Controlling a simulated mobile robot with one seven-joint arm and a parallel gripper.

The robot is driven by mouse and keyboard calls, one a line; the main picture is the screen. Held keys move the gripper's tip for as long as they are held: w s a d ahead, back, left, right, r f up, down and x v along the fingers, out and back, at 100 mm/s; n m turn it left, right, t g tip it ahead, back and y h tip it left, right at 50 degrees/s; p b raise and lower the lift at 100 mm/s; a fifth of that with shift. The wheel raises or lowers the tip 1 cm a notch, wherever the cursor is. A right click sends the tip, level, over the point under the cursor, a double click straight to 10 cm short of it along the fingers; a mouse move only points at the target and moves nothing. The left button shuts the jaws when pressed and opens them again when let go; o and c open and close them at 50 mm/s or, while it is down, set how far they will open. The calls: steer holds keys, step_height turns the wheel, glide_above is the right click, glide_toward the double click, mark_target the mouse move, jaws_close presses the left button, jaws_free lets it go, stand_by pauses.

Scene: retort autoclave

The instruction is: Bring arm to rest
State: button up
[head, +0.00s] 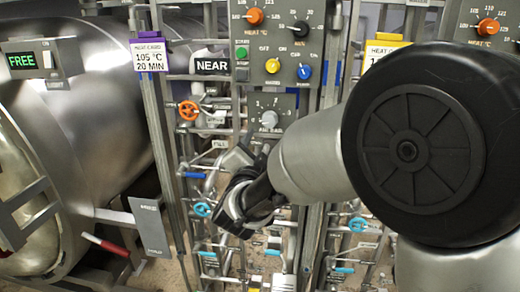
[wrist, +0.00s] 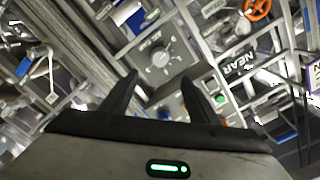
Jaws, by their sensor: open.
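My arm reaches from the right of the head view toward the control panel, with its large dark joint covering the right side. My gripper (wrist: 160,88) shows in the wrist view as two dark fingers standing apart, with nothing between them but the view of the panel behind. In the head view the gripper end is low and partly hidden by my own arm, in front of the pipes. A grey selector knob (wrist: 160,58) on the panel lies beyond the fingertips, and it also shows in the head view (head: 269,119). I cannot tell the exact gap to it.
A large steel vessel (head: 95,90) with a "FREE" display (head: 22,60) stands at left, with a red-handled lever (head: 105,244). Pipes with an orange handwheel (head: 189,110) and blue handwheels (head: 202,209) crowd around my gripper. A "NEAR" sign (head: 212,65) hangs beside the upper panel.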

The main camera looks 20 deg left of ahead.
steer(key=shift+s+d, duration=0.1)
steer(key=shift+s, duration=0.4)
